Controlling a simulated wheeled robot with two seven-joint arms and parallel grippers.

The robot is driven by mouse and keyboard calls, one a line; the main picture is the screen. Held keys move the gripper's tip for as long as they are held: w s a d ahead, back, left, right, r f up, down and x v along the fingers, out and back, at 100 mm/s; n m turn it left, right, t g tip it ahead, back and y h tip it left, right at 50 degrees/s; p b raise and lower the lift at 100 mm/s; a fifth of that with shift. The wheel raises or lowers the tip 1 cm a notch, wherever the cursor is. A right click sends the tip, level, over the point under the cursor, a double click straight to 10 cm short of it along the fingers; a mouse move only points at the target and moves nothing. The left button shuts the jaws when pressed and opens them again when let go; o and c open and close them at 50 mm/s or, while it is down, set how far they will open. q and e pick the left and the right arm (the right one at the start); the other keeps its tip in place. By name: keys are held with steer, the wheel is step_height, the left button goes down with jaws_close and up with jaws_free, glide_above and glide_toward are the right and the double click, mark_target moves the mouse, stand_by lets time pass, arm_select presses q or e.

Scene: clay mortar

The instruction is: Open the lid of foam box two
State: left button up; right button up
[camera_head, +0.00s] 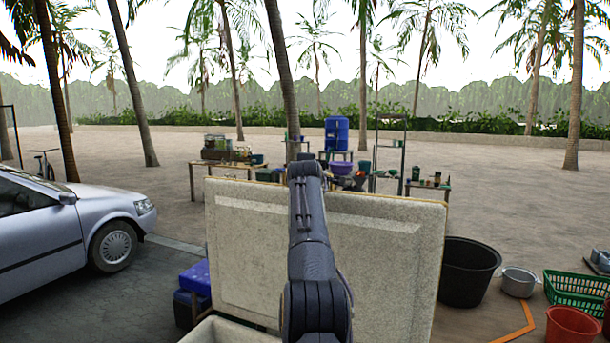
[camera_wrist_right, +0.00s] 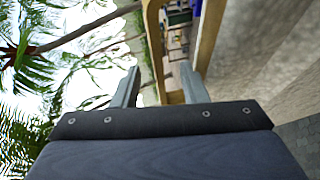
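The lid of a foam box (camera_head: 390,255) is a large, pale, speckled panel. It stands roughly upright in the middle of the head view, with its recessed inner face toward me. A pale foam box rim (camera_head: 228,331) shows at the bottom edge, left of my arm; the rest of the box is out of view. My dark arm crosses in front of the lid and reaches above its top edge; its fingers cannot be made out there. In the right wrist view my right gripper (camera_wrist_right: 158,88) has its fingers well apart, with nothing held between them. My left gripper is not in view.
A blue box (camera_head: 196,277) sits left of the lid, near a silver car (camera_head: 60,225). A black tub (camera_head: 467,272), metal pot (camera_head: 518,282), green basket (camera_head: 575,290) and red bucket (camera_head: 571,326) stand at right. Tables with goods stand behind the lid.

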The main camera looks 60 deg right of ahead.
steer(key=shift+s+a+b, duration=0.1)
steer(key=shift+a+b, duration=0.15)
steer(key=shift+b, duration=0.1)
steer(key=b+v, duration=0.4)
steer(key=v, duration=0.3)
steer(key=shift+b, duration=0.35)
steer(key=shift+a, duration=0.15)
